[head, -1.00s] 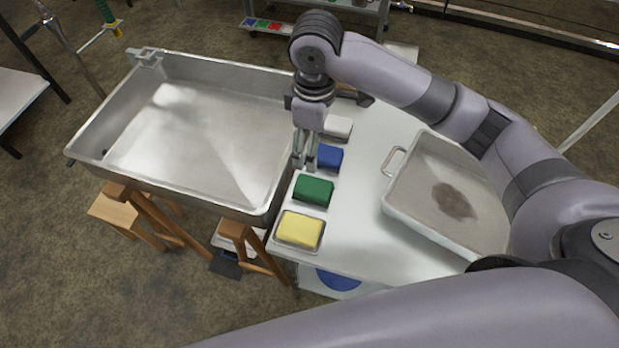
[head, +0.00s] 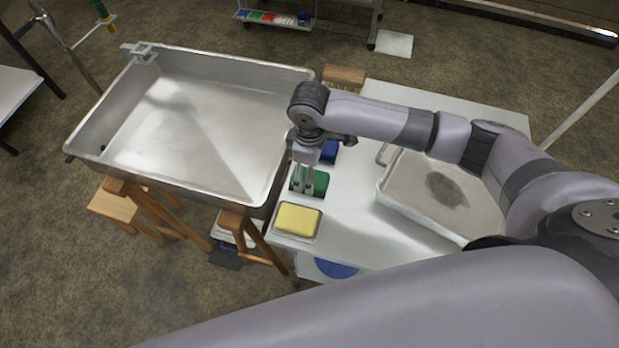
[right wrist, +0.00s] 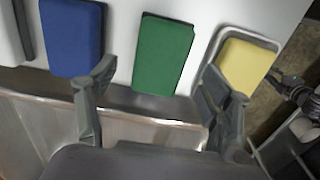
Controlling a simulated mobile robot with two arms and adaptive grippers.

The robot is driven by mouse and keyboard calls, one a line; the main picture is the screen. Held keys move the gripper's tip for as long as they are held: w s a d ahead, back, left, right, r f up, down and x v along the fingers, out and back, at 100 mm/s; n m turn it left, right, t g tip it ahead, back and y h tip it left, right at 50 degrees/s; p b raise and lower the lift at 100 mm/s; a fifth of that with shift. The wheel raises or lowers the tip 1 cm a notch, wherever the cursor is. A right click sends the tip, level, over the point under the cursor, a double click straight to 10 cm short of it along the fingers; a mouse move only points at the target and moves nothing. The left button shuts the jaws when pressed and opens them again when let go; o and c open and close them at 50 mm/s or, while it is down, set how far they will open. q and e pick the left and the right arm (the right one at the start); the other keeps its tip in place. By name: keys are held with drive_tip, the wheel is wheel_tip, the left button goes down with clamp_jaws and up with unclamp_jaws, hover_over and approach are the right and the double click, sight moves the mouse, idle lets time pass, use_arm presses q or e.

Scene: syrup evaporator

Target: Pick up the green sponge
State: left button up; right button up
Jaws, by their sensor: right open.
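The green sponge (head: 319,184) lies on the white table, partly hidden behind my right gripper (head: 302,189) in the head view. In the right wrist view the green sponge (right wrist: 164,53) lies between the lines of the two spread fingers of my right gripper (right wrist: 155,98), a little beyond the tips. The gripper is open and empty. I cannot tell from the frames whether a finger touches the sponge. The arm across the bottom of the head view is mine; the left gripper does not show.
A yellow sponge (head: 297,219) sits in a small metal tray on the near side, and a blue sponge (head: 329,152) lies on the far side. A large steel pan (head: 190,130) stands to the left. A tilted metal tray (head: 415,212) with a dark stain lies to the right.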

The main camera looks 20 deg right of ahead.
drive_tip(key=shift+f, duration=1.75)
drive_tip(key=c, duration=1.1)
drive_tip(key=shift+r, duration=0.15)
drive_tip(key=shift+c, duration=0.2)
wheel_tip(320, 180, up, 20)
drive_tip(key=b, duration=0.1)
